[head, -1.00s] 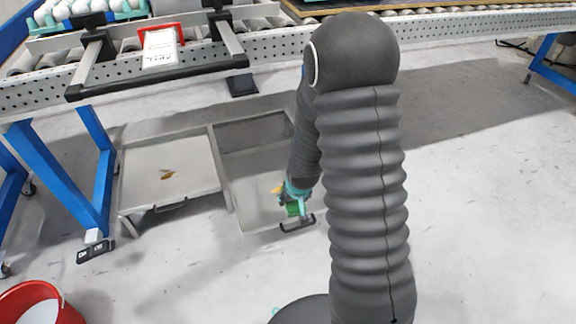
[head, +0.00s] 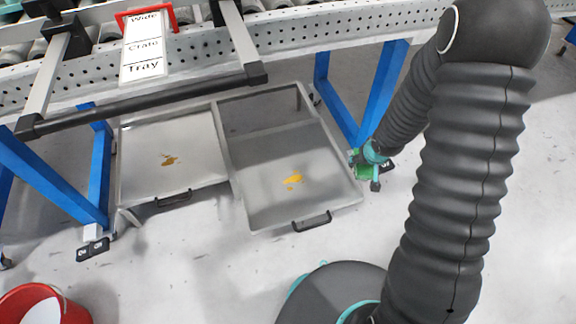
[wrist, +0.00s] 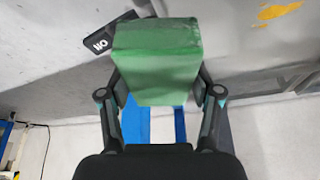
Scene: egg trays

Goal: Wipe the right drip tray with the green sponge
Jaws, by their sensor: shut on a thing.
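The right drip tray (head: 262,216) is a grey metal tray on the floor, pulled out under the conveyor, with a yellow spill (head: 292,181) near its middle. The spill also shows at the top right of the wrist view (wrist: 279,11). My gripper (head: 369,165) is at the tray's right edge. It is shut on the green sponge (head: 363,172), which fills the space between the fingers in the wrist view (wrist: 157,60). I cannot tell whether the sponge touches the tray or floor. The left drip tray (head: 140,189) holds a brownish-yellow spot (head: 169,160).
A blue conveyor leg (head: 382,92) stands close behind my gripper. Other blue legs (head: 50,175) are at the left. A black handle (head: 311,221) is on the right tray's front. A red bucket (head: 42,303) is at the lower left.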

